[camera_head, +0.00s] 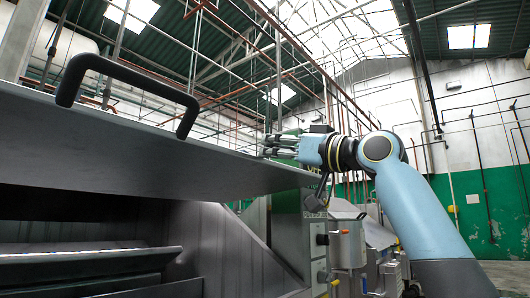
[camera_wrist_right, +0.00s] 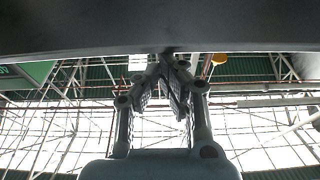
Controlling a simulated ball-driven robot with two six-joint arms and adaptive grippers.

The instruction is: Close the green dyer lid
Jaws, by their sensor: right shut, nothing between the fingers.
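The dyer lid (camera_head: 110,145) is a wide grey panel with a black bar handle (camera_head: 130,85) on top; no green shows on it. It stands raised above the dark opening of the dyer body (camera_head: 205,240). My right gripper (camera_head: 270,146) is at the lid's right end, its fingers pointing left. In the right wrist view, the fingers (camera_wrist_right: 169,58) are closed together and empty. The dark lid (camera_wrist_right: 90,25) spans the top of that view, close to the fingertips; I cannot tell if they touch. My left gripper is not in view.
The green and white wall (camera_head: 480,195) is far behind. Pipes and roof beams hang high overhead. Open air lies above the lid.

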